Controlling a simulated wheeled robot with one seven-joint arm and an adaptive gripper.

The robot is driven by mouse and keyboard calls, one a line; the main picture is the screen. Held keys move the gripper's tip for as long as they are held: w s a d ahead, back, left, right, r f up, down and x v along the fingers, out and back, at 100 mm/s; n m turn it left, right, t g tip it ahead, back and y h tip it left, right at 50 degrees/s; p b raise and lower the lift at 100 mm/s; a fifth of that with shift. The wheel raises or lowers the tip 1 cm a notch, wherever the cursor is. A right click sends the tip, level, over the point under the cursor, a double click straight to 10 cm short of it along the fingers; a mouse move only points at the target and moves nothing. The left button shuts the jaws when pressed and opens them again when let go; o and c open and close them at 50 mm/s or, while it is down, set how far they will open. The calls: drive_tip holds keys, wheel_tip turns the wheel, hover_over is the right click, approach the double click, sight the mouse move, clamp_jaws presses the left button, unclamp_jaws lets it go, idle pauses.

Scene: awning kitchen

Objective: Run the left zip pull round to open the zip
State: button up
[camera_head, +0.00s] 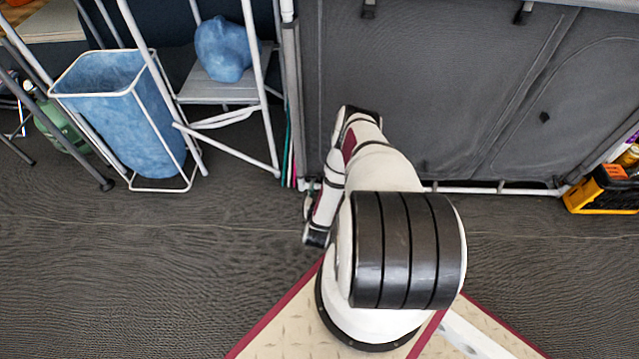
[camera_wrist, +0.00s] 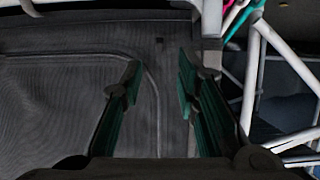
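The grey fabric cupboard front (camera_head: 430,85) stands ahead of my arm in the head view. Its left part fills the left and middle of the wrist view (camera_wrist: 60,95). A curved seam, which looks like the zip line (camera_wrist: 151,75), rounds a corner between my fingers in the wrist view. In the head view, the gripper is mostly hidden by my arm at the cupboard's lower left.
A yellow-black crate (camera_head: 606,192) stands at the right. The grey floor (camera_head: 130,270) is clear at the left.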

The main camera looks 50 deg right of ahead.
drive_tip(key=b+x, duration=0.2)
drive_tip(key=x, duration=0.5)
drive_tip(key=shift+b, duration=0.4)
clamp_jaws()
